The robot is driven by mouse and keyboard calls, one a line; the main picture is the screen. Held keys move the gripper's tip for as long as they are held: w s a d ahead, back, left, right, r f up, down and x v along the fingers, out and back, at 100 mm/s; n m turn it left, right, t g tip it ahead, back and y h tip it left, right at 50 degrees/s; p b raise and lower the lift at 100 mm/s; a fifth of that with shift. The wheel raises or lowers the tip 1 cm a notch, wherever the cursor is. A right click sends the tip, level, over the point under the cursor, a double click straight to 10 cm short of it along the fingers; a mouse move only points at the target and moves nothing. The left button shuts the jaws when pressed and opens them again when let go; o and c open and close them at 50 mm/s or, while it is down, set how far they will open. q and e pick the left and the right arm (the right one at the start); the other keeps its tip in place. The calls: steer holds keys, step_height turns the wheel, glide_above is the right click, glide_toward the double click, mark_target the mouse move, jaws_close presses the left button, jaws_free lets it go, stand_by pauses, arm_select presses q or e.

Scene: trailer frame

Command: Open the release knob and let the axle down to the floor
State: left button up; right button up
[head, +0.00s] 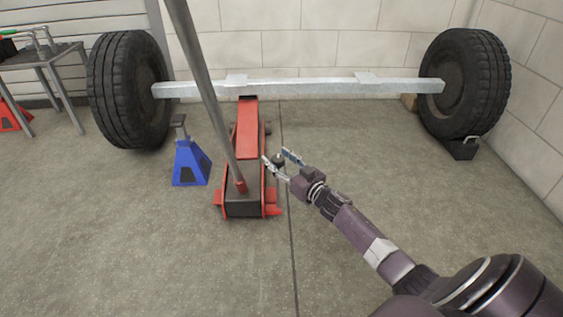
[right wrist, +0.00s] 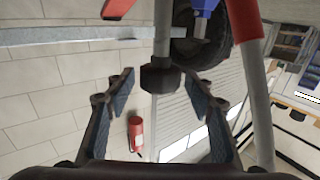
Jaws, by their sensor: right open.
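The red floor jack (head: 248,135) stands under the middle of the grey axle (head: 310,87), its long handle (head: 205,85) leaning up to the left. The axle spans two black wheels, left (head: 128,90) and right (head: 465,82). I cannot tell whether the tyres touch the floor. My right gripper (head: 279,161) is open at the right side of the jack. In the right wrist view, the dark release knob (right wrist: 160,76) stands between the open fingers (right wrist: 160,90), with gaps on both sides. My left gripper is out of view.
A blue jack stand (head: 191,163) stands on the floor left of the jack. A black chock (head: 460,149) sits at the right wheel. A metal table (head: 45,55) is at the far left. The floor in front is clear. The wrist view shows a red extinguisher (right wrist: 136,132).

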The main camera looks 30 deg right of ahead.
steer(key=s, duration=1.2)
steer(key=shift+d, duration=0.4)
